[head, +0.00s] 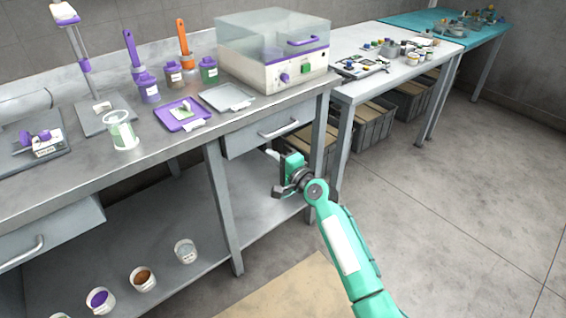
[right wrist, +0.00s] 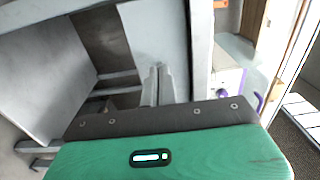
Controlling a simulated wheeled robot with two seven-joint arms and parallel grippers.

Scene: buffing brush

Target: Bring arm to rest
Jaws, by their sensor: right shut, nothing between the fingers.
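My right arm is green and comes in from the lower right of the head view. My right gripper (head: 272,154) is in front of the workbench (head: 160,160), below its top and beside a front leg, clear of the things on it. The gripper is shut and holds nothing. In the right wrist view its closed fingers (right wrist: 158,82) show at the middle, past the dark edge of the green hand. My left arm and left gripper are not in view.
The bench top holds a clear-lidded machine (head: 275,60), a purple tray (head: 182,115), a grey tray (head: 226,97), and a clear cup (head: 122,130). Small tubs, one with purple contents (head: 100,300), stand on the lower shelf. The floor (head: 440,190) at right is open.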

